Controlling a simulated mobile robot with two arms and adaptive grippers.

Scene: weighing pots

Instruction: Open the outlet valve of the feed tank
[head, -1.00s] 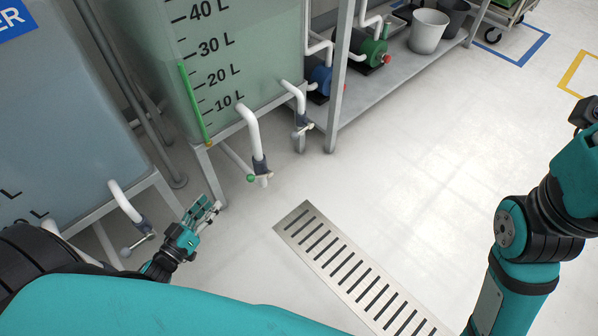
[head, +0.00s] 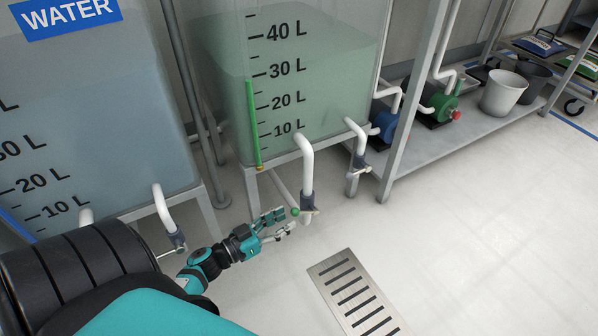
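A translucent tank (head: 330,75) of greenish liquid stands on a grey frame, with marks up to 40 L; no name label of it shows. A white outlet pipe (head: 306,155) bends down from its front to a dark valve (head: 307,199). The valve has a pale lever with a green knob (head: 295,212). A second pipe with a similar valve (head: 361,164) is further right on this tank. My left gripper (head: 288,219) is open, with its fingertips just left of the green knob; I cannot tell whether they touch it. My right gripper is out of view.
A tank labelled WATER (head: 90,110) stands at left, with its own outlet valve (head: 177,241) near my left arm. A floor drain grate (head: 352,292) lies in front. A shelf (head: 455,140) at right holds pumps and buckets. Floor at right is clear.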

